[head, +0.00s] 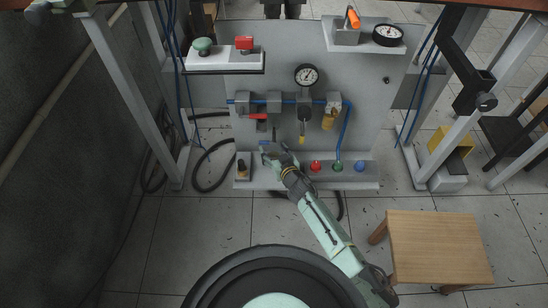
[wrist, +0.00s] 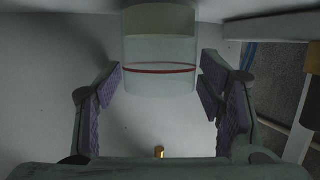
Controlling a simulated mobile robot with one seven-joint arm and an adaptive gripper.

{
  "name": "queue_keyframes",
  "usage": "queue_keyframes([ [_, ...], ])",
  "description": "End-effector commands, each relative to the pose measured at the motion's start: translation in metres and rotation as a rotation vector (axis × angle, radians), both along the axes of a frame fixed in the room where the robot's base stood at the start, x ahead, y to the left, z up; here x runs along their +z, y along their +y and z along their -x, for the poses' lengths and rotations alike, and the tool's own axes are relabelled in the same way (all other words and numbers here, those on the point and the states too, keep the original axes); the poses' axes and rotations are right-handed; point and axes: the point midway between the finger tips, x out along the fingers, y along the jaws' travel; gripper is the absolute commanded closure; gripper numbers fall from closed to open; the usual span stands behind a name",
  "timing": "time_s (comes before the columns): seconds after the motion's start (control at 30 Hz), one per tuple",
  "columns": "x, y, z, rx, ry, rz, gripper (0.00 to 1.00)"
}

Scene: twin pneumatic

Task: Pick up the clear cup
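The clear cup (wrist: 159,84) shows in the upper middle of the wrist view as a pale see-through cylinder with a thin red ring around it. Its upper part looks beige. My gripper (wrist: 160,82) is open, with one purple-padded finger on each side of the cup near its lower part. The gaps beside the cup are narrow, and I cannot tell whether either finger touches it. In the head view my gripper (head: 272,148) is in front of the grey panel, above the left part of its lower shelf. I cannot make out the cup clearly there.
The grey panel (head: 285,75) carries a gauge (head: 307,76), valves and a blue pipe. Red, green and blue knobs stand on the lower shelf (head: 310,185), right of my gripper. A small brass peg (wrist: 158,152) shows below the cup. A wooden stool (head: 438,245) stands at right.

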Motion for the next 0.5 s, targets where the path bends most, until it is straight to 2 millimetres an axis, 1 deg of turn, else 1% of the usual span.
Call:
queue_keyframes([
  [0.03,0.0001,-0.0001,0.0,0.0,0.0,0.0,0.43],
  [0.07,0.0001,-0.0001,0.0,0.0,0.0,0.0,0.45],
  [0.5,0.0002,-0.0002,0.0001,0.0,0.0,0.0,0.75],
])
